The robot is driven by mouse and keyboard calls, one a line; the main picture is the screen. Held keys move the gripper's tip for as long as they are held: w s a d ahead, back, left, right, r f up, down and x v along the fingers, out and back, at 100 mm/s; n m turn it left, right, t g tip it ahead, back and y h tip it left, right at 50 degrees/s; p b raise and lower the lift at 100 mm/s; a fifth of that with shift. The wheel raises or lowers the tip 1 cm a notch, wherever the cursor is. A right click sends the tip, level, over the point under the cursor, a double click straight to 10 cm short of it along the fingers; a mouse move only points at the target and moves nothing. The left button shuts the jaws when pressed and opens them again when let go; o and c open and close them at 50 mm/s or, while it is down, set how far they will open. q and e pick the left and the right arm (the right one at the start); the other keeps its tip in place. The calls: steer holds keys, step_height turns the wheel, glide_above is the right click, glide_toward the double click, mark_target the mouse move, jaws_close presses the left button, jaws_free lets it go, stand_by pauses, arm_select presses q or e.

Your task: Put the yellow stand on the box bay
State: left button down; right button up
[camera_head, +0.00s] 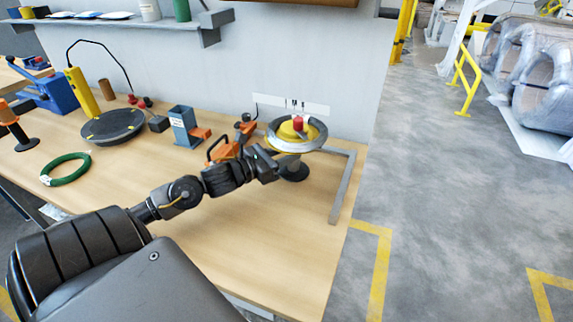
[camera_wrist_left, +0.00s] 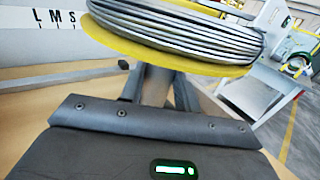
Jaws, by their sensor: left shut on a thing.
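The yellow stand (camera_head: 285,133) is at the right end of the wooden table, with a grey wire coil (camera_head: 310,143) around its top and a red knob (camera_head: 298,123) in the middle. A dark round base (camera_head: 295,172) shows below. In the left wrist view the stand's yellow disc (camera_wrist_left: 205,67) carries the coil (camera_wrist_left: 190,35) above a grey post (camera_wrist_left: 155,86). My left gripper (camera_head: 275,166) is shut on the post beneath the disc. Whether the base touches the table is unclear. I cannot pick out the box bay with certainty. My right gripper is out of view.
A grey bar (camera_head: 342,190) lies along the table's right edge. A green coil (camera_head: 65,169) and dark turntable (camera_head: 113,125) are further left. The front right tabletop is clear.

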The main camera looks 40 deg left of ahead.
mark_target(286, 171)
arm_select(q)
step_height(286, 171, down, 3)
steer(key=shift+w+a+r+b, duration=0.1)
steer(key=shift+w+b, duration=0.05)
steer(key=shift+b, duration=0.5)
steer(key=shift+f, duration=0.25)
steer(key=shift+r, duration=0.1)
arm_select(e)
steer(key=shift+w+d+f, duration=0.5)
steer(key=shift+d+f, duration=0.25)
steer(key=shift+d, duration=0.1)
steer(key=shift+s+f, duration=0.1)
arm_select(q)
steer(key=c, duration=1)
jaws_free()
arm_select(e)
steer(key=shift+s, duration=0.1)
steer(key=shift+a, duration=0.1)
